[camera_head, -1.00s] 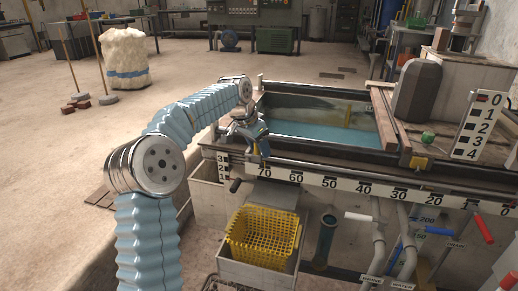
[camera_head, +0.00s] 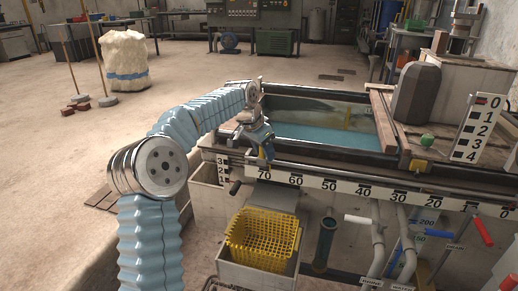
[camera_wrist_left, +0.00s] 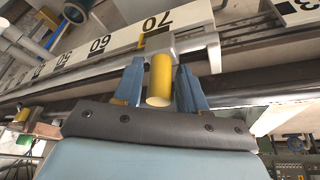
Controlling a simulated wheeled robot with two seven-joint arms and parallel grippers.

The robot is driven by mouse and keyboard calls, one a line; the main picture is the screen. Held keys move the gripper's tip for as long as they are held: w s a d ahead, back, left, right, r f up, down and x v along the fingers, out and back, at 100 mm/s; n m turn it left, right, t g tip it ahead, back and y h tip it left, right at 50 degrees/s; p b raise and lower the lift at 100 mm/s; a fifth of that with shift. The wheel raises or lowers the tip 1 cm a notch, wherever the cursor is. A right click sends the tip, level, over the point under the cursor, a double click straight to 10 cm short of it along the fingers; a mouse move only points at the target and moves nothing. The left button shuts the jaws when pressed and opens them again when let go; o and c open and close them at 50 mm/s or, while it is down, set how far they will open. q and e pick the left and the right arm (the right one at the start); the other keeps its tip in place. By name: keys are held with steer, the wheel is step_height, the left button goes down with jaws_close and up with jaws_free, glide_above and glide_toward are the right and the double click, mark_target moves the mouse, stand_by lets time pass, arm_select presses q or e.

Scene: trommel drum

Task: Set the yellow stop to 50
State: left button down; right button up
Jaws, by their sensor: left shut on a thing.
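The yellow stop shows in the left wrist view as a yellow cylindrical knob (camera_wrist_left: 160,80) on a grey metal piece, close to the 70 mark of the white scale. My left gripper (camera_wrist_left: 161,88) has its blue fingers on either side of this knob and is shut on it. In the head view my left gripper (camera_head: 266,155) is at the front rail near the 70 mark, mostly hiding the stop. The scale strip (camera_head: 345,186) runs along the tank front, with numbers falling from 70 at left to 0 at right. My right gripper is not in view.
A yellow piece (camera_head: 418,165) sits further right on the rail, and a small green knob (camera_head: 427,140) is behind it. A dark handle (camera_head: 236,187) sticks out below the scale's left end. A yellow basket (camera_head: 262,241) stands below. The open tank (camera_head: 325,132) holds blue-green water.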

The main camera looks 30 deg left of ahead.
arm_select(q)
steer(key=w+d+p, duration=0.4)
steer(key=d, duration=1.4)
steer(key=shift+w, duration=0.1)
steer(key=c, duration=1)
jaws_free()
steer(key=shift+o, duration=0.2)
steer(key=p+v, duration=0.2)
steer(key=v, duration=1.1)
steer(key=shift+r, duration=0.4)
